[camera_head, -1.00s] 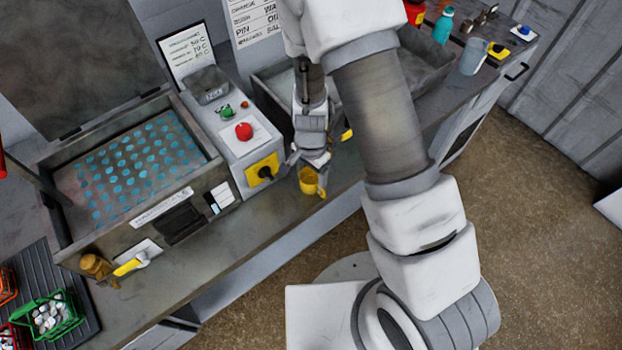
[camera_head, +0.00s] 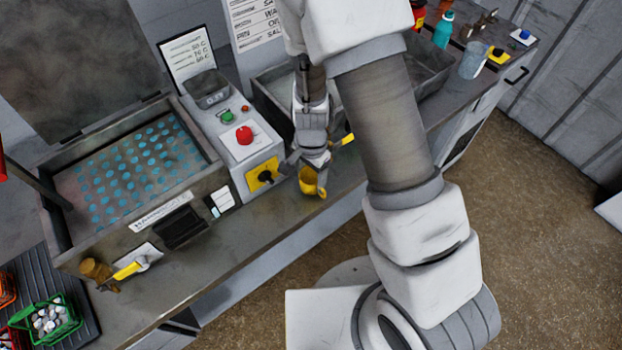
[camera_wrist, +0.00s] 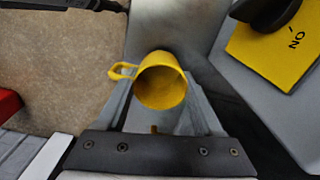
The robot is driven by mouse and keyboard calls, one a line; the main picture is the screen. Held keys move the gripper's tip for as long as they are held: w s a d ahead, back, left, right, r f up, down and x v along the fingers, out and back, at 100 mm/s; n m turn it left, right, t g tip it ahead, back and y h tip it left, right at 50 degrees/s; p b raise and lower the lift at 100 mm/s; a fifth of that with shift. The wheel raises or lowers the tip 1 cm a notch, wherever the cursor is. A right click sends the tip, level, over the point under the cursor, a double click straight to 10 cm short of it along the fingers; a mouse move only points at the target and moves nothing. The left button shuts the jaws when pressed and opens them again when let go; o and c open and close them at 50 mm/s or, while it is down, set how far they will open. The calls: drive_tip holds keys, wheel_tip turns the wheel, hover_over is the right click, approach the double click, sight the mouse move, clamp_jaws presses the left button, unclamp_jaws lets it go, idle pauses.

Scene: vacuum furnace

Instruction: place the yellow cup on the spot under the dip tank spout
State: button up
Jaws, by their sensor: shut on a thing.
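My gripper (camera_head: 312,163) is shut on the yellow cup (camera_head: 308,183) near the front edge of the bench. In the wrist view the cup (camera_wrist: 160,85) sits between the fingertips of my gripper (camera_wrist: 163,100), its round mouth facing the camera and its handle to the left. A steel tank with blue dots (camera_head: 135,165) stands at the left; a brass spout (camera_head: 96,269) with a yellow lever (camera_head: 127,270) is on its front. Another yellow lever (camera_head: 345,140) shows just right of my gripper, by a grey basin (camera_head: 428,72); its spout is hidden. I cannot tell which is the dip tank's.
A control box (camera_head: 236,140) with a red button and yellow switch plate stands close left of my gripper. A green basket (camera_head: 45,318) stands on a dark ribbed mat at the lower left. The front bench strip between spout and cup is clear.

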drive_tip(key=r, duration=0.2)
drive_tip(key=shift+d+r, duration=0.3)
drive_tip(key=shift+r, duration=0.1)
drive_tip(key=s+d+r, duration=0.1)
drive_tip(key=d+r, duration=0.2)
drive_tip(key=d, duration=0.2)
drive_tip(key=s+d+r+b, duration=0.1)
drive_tip(key=s+d+r, duration=0.1)
drive_tip(key=d, duration=0.3)
drive_tip(key=shift+d+r, duration=0.35)
drive_tip(key=shift+r, duration=0.4)
drive_tip(key=shift+s, duration=0.2)
